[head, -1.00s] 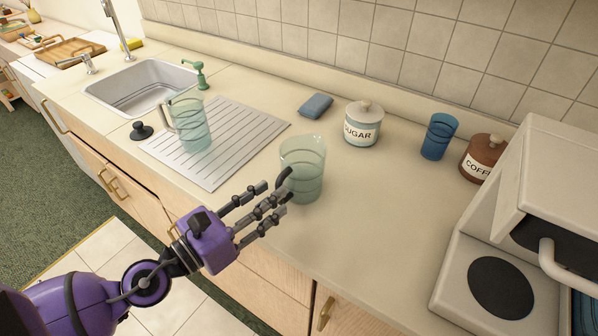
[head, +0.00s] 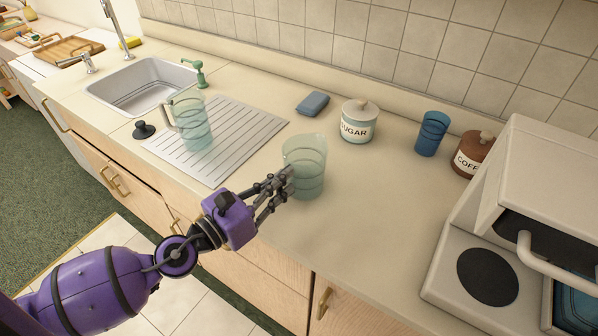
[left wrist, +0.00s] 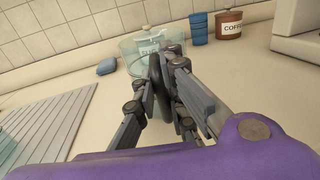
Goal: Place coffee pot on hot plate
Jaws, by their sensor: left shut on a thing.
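The pot's glass body (left wrist: 143,52) shows behind the fingers. The hot plate (head: 487,276) is a bare black disc on the base of the white coffee machine (head: 448,268). My right gripper is not in view.
A sugar jar (head: 358,122), a blue cup (head: 432,133) and a brown coffee jar (head: 473,153) stand along the back. A glass pitcher (head: 195,128) stands on the drain mat (head: 235,135). The counter between pot and machine is clear. The machine's head overhangs the plate.

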